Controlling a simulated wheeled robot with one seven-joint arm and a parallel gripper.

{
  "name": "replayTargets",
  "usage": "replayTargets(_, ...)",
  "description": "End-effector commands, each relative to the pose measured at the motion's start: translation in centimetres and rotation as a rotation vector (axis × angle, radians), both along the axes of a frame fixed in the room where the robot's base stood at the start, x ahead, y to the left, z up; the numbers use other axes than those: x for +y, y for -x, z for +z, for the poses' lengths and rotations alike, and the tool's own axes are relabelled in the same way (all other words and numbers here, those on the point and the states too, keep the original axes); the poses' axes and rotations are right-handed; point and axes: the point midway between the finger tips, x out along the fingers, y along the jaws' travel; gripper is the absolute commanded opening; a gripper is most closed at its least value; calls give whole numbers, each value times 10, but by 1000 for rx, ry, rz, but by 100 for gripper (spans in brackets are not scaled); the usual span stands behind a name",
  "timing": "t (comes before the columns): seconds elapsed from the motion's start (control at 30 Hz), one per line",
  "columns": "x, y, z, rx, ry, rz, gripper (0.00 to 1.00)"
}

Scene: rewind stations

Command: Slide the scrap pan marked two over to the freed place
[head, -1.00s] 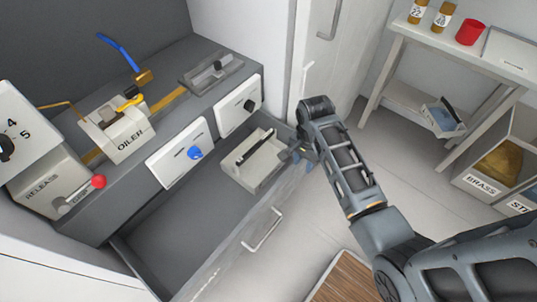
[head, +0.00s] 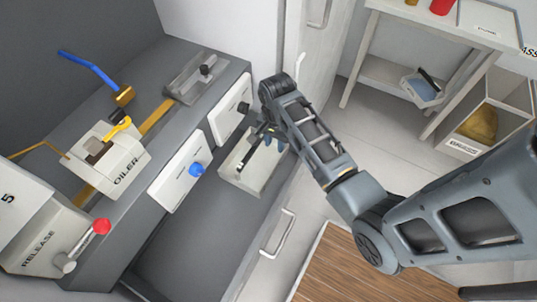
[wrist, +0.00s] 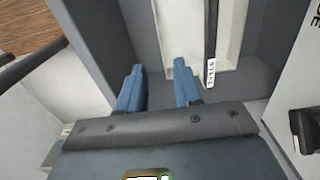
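A pale open pan (head: 240,184) sits at the far end of the open grey drawer. A dark bar lies along it, and a small tag on the bar (wrist: 210,72) seems to read STEEL in the wrist view. No mark two is readable on the pan. My gripper (head: 272,141) is at the pan's far right part, pointing down. In the wrist view my gripper (wrist: 158,80) shows two blue fingers apart with nothing between them. The pan (wrist: 190,30) lies just beyond the fingertips; I cannot tell whether they touch it.
The drawer floor (head: 185,250) nearer me is bare. The oiler (head: 110,165) and a red-knobbed release lever (head: 101,227) stand on the bench at left. A white table (head: 400,75) with a blue tray (head: 422,88) below and a BRASS bin (head: 470,135) stand right.

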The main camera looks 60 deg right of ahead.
Motion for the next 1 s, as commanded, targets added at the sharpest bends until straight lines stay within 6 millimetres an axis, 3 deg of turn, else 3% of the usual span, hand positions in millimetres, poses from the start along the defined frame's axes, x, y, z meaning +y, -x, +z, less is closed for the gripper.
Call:
replayTargets(0.43,0,0,-34,1,0,0,34)
replayTargets(0.8,0,0,-88,1,0,0,34)
replayTargets(1.0,0,0,-100,0,0,0,34)
